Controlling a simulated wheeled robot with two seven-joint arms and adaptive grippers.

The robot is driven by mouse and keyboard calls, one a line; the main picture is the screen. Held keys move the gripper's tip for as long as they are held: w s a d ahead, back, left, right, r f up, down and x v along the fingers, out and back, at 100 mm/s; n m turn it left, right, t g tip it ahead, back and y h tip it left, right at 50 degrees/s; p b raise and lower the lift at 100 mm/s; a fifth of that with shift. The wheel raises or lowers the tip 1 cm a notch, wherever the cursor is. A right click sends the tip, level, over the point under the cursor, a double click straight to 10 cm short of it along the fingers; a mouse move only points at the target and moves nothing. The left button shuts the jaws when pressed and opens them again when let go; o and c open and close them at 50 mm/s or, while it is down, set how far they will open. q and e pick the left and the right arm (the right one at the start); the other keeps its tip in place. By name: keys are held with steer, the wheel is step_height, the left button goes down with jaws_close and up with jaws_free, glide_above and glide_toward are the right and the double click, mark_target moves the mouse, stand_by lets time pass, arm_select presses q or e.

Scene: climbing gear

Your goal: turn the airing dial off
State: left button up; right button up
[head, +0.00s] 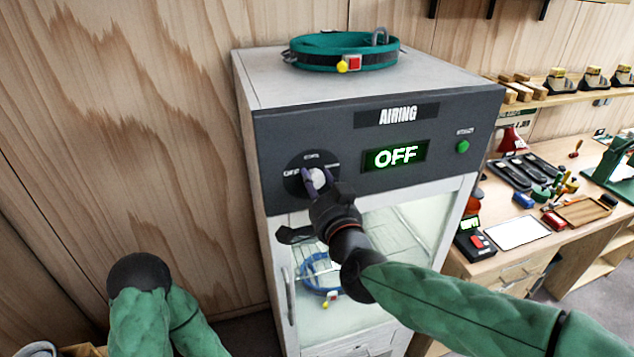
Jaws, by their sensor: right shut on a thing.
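The airing cabinet (300,98) stands in the middle of the head view, with a dark panel labelled AIRING. Its green display (396,156) reads OFF. The round black dial (292,182) with a pale knob (317,178) is at the left of the panel. My right gripper (314,180) is shut on the dial's knob, its fingers at both sides of it and partly covering the dial's markings. My left arm shows at the lower left, and its gripper cannot be made out.
A teal harness belt (345,52) lies on the cabinet top. A blue looped item (318,272) is behind the glass door. A green button (463,146) is at the panel's right. A workbench (483,267) with several tools stands to the right; a wooden wall is at the left.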

steer(key=shift+f, duration=0.1)
steer(key=o, duration=1.1)
steer(key=shift+o, duration=0.2)
steer(key=shift+s, duration=0.15)
steer(key=v, duration=1.1)
steer(key=shift+s, duration=0.35)
steer(key=shift+d, duration=0.15)
steer(key=w+d+f+n+g+h, duration=0.1)
steer(key=w+f+g, duration=0.15)
steer(key=f, duration=0.95)
steer(key=w+d+f+n+g+h+b, duration=0.1)
steer(key=f+g, duration=0.2)
steer(key=f, duration=0.8)
steer(key=w+d+f+n+g, duration=0.1)
steer(key=w+f+g, duration=0.15)
steer(key=f, duration=0.95)
steer(key=s+d+f+g, duration=0.1)
steer(key=s+f+g, duration=0.3)
steer(key=s+f, duration=0.6)
steer(key=s+d+f+g+b, duration=0.1)
steer(key=s+f+g, duration=0.3)
steer(key=s+f, duration=0.5)
step_height(320, 180, down, 8)
steer(key=shift+s+d+f+g+b, duration=0.15)
steer(key=shift+s+d+g+b, duration=0.2)
steer(key=shift+d, duration=0.25)
